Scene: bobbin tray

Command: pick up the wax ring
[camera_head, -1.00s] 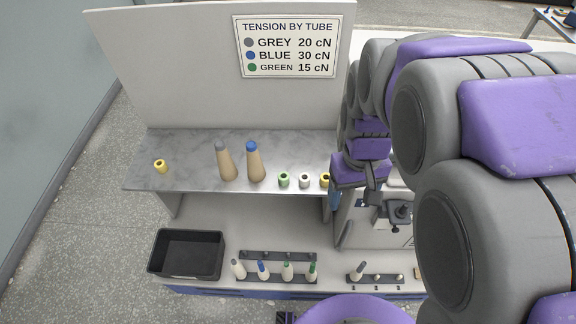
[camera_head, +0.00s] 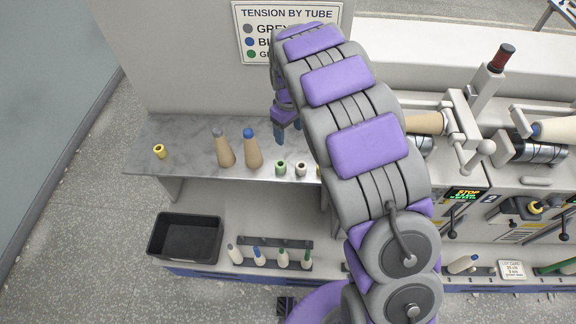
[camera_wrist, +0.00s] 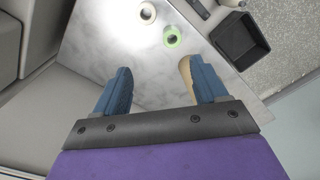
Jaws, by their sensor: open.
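Small rings stand on the grey marbled shelf (camera_head: 195,165): a yellow ring (camera_head: 159,151) at the left, a green ring (camera_head: 280,168), a white ring (camera_head: 301,169), and a second yellow ring (camera_head: 319,171) mostly hidden by my arm. I cannot tell which is the wax ring. My gripper (camera_head: 288,134) is open above the shelf, behind the green and white rings in the head view. In the wrist view, nothing is between the fingers of my gripper (camera_wrist: 162,86). The green ring (camera_wrist: 171,37) and white ring (camera_wrist: 147,13) lie beyond the fingertips.
A grey-tipped cone (camera_head: 223,150) and a blue-tipped cone (camera_head: 252,150) stand left of my gripper. A cone (camera_wrist: 187,75) shows partly behind the right finger in the wrist view. A black bin (camera_head: 187,237) and small bobbins (camera_head: 259,257) are below. Winding machinery (camera_head: 455,130) stands right.

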